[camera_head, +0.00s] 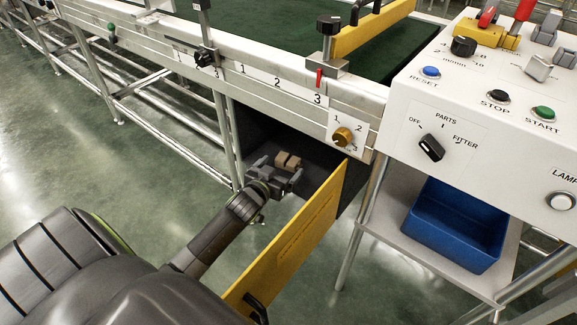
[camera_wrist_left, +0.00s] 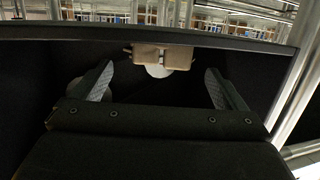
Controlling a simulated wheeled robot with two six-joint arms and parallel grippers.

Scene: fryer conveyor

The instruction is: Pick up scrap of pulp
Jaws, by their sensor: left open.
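A small tan-brown block, which looks like the scrap of pulp (camera_head: 289,161), is at the dark opening under the conveyor. In the left wrist view the same tan scrap (camera_wrist_left: 163,56) is ahead and between the fingertips, with a pale rounded shape just below it. My left gripper (camera_head: 279,172) reaches into the opening; its jaws are open on either side of the scrap. In the left wrist view the fingers (camera_wrist_left: 158,85) are wide apart and have clear gaps to the scrap. Whether the scrap rests on a surface I cannot tell. My right gripper is not in view.
A yellow door (camera_head: 300,238) stands open just right of my left arm. The conveyor's white frame (camera_head: 250,82) runs above the opening. A control panel (camera_head: 470,100) is at the right, with a blue bin (camera_head: 455,225) on a shelf below. Open green floor lies left.

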